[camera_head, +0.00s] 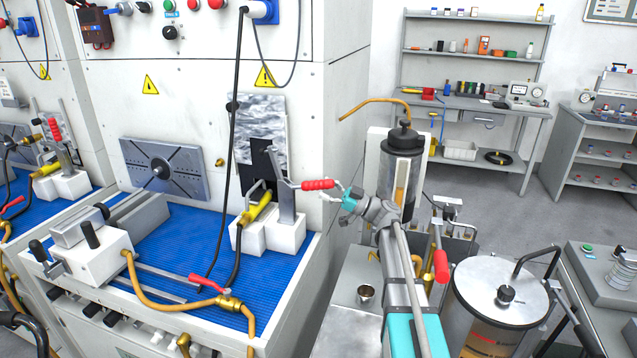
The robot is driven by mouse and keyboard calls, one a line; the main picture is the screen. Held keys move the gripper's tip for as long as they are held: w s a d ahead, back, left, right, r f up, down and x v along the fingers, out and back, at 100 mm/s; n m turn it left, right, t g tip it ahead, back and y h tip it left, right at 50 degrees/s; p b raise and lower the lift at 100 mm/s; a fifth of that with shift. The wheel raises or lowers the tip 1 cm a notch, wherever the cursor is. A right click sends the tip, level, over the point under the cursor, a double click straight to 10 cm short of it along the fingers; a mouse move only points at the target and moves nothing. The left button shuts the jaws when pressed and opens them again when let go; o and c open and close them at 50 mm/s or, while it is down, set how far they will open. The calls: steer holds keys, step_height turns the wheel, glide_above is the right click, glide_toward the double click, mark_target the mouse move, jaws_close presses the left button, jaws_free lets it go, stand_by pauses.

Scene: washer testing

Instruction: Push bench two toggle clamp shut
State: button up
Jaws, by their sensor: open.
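The toggle clamp with a red-gripped handle (318,184) stands on white blocks (268,236) at the right end of the near bench's blue mat. Its grey upright (286,190) rises from the blocks, and the handle sticks out level to the right, past the bench edge. My gripper (334,192) is open just right of the red grip, its fingers close to the grip's right end. I cannot tell whether they touch it. Another similar clamp with a red grip (54,130) stands on the bench at the far left.
A black cable (229,150) hangs in front of the panel left of the clamp. A yellow hose (180,303) crosses the bench front. A dark cylinder (402,165) stands behind my arm. A metal tank (500,290) and small cup (365,293) are at the right.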

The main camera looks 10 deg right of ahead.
mark_target(311, 186)
steer(key=shift+p+x, duration=0.3)
steer(key=shift+x, duration=0.9)
jaws_close()
